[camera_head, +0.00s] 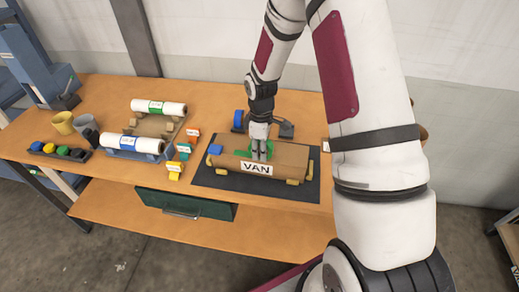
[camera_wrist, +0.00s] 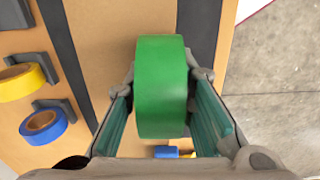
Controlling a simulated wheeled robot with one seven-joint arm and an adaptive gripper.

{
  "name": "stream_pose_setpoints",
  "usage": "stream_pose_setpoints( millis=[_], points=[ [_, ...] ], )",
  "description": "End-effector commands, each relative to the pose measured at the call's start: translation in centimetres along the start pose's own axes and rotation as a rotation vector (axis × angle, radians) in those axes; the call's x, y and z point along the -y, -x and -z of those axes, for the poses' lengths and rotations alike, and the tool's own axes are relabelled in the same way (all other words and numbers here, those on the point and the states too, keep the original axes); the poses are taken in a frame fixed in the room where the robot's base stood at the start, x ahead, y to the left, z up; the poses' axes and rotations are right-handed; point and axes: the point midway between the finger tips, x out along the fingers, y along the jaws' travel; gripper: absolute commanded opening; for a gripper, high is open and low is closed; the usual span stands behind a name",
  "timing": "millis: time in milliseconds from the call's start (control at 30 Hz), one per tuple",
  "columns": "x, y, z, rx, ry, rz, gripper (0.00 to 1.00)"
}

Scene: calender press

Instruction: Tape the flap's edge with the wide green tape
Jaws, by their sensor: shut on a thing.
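The wide green tape (camera_wrist: 161,88) is a roll held between the two fingers of my gripper (camera_wrist: 162,112) in the wrist view. In the head view my gripper (camera_head: 260,150) points down over a brown paper-wrapped roll labelled "VAN" (camera_head: 285,155), with green (camera_head: 254,152) showing at its fingertips. The brown roll lies on a dark mat (camera_head: 225,183). I cannot tell whether the tape touches the paper. The flap's edge is not distinguishable; the gripper and tape cover part of the wrap.
A blue tape roll (camera_wrist: 43,122) and a yellow tape roll (camera_wrist: 20,82) sit on grey holders behind the mat. Two white rolls (camera_head: 158,107) rest on cradles at left. My arm hides the table's right side.

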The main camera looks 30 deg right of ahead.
Motion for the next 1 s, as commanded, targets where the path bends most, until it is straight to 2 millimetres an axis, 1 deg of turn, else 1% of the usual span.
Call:
stream_pose_setpoints(
  millis=[267, 600, 1000],
  points=[
    [-0.1, 0.0, 0.0, -0.001, 0.000, -0.002, 0.01],
    [0.0, -0.1, -1.1, -0.001, 0.001, -0.001, 0.01],
    [0.0, -0.2, -1.3, 0.000, 0.000, 0.000, 0.01]
  ],
)
